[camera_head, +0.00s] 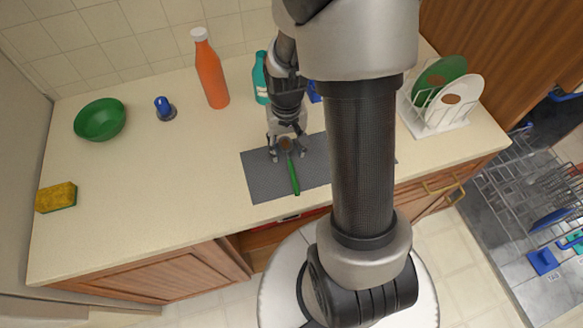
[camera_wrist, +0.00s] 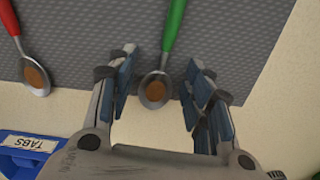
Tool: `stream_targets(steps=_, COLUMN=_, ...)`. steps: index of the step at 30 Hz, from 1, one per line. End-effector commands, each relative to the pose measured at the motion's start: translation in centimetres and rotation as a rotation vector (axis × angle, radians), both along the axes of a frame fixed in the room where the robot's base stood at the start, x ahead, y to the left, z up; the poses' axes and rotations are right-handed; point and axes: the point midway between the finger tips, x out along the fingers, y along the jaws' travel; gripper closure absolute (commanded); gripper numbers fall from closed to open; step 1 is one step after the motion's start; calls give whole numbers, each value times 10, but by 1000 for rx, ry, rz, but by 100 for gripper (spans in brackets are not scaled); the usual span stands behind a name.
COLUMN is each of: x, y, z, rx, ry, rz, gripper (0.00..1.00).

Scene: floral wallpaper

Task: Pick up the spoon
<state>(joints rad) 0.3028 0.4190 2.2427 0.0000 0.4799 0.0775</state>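A spoon with a green handle (camera_head: 293,176) lies on a grey mat (camera_head: 262,180) on the counter, its metal bowl with a brown patch toward the wall. In the wrist view the green spoon (camera_wrist: 173,28) has its bowl between my fingers. My gripper (camera_head: 287,154) is open over the bowl end, one finger on each side, with a gap to the spoon on both sides. A second spoon with a red handle (camera_wrist: 11,20) lies to the left in the wrist view. It is hidden behind my arm in the head view.
A blue box labelled TABS (camera_wrist: 26,148) is near the mat. An orange bottle (camera_head: 210,72), a teal bottle (camera_head: 260,78), a green bowl (camera_head: 100,119), a blue-topped item (camera_head: 163,108) and a sponge (camera_head: 56,197) stand left. A plate rack (camera_head: 437,124) stands right.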

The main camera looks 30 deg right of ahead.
Motion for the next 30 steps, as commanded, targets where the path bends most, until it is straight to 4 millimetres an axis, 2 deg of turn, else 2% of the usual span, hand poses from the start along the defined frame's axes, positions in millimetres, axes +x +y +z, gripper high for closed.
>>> stream_targets(steps=2, x=0, y=0, z=0, rx=0, ry=0, rz=0, gripper=61)
stream_targets(steps=16, x=0, y=0, z=0, rx=0, ry=0, rz=0, gripper=92)
stream_targets(steps=25, x=0, y=0, z=3, rx=0, ry=-1, rz=0, gripper=92)
stream_targets(steps=30, x=1, y=0, z=19, rx=-1, ry=-3, rz=0, gripper=92)
